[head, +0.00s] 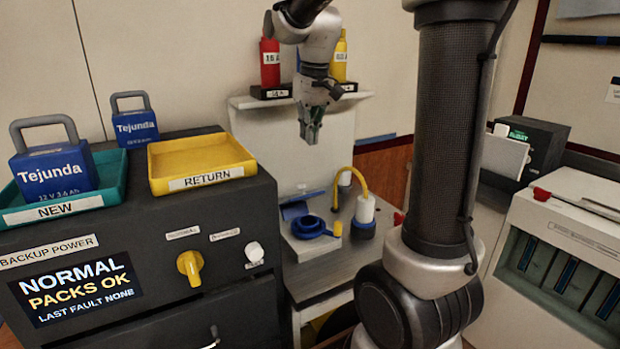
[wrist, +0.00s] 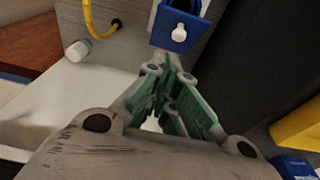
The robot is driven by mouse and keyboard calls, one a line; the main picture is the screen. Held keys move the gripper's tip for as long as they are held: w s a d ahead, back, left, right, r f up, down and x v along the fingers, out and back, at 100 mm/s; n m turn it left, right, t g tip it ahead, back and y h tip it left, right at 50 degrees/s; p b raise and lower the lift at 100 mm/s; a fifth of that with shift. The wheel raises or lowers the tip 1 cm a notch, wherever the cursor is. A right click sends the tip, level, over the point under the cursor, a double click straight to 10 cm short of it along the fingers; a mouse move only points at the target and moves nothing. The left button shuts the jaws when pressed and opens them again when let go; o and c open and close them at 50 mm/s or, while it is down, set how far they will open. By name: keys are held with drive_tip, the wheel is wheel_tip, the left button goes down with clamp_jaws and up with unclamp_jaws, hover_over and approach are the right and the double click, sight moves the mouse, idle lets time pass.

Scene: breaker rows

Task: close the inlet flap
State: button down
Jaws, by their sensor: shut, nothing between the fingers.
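A round blue inlet fitting (head: 308,227) sits on a pale block on the low bench, with a small yellow piece at its right. A flat blue piece (head: 295,210), which looks like its flap, stands raised behind and left of it; the exact hinge is too small to tell. My gripper (head: 311,134) is shut and empty, hanging fingers down above and behind the fitting, apart from it. In the wrist view my green-padded fingertips (wrist: 174,66) point toward a blue square part (wrist: 181,25) with a white knob; I cannot tell whether it is the flap.
A white bottle (head: 365,210) with a yellow hose (head: 361,178) stands right of the fitting. A dark cabinet (head: 150,275) with a yellow tray (head: 200,163) rises at left. A shelf (head: 350,97) with red and yellow bottles is behind my gripper.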

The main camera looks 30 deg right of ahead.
drive_tip(key=f, duration=0.3)
drive_tip(key=w+f, duration=0.1)
drive_tip(key=f, duration=0.4)
drive_tip(key=shift+w+f, duration=0.2)
drive_tip(key=shift+f, duration=0.1)
drive_tip(key=s+f, duration=0.1)
drive_tip(key=f, duration=0.2)
drive_tip(key=shift+s, duration=0.4)
drive_tip(key=shift+s+f, duration=0.25)
drive_tip(key=shift+f, duration=0.05)
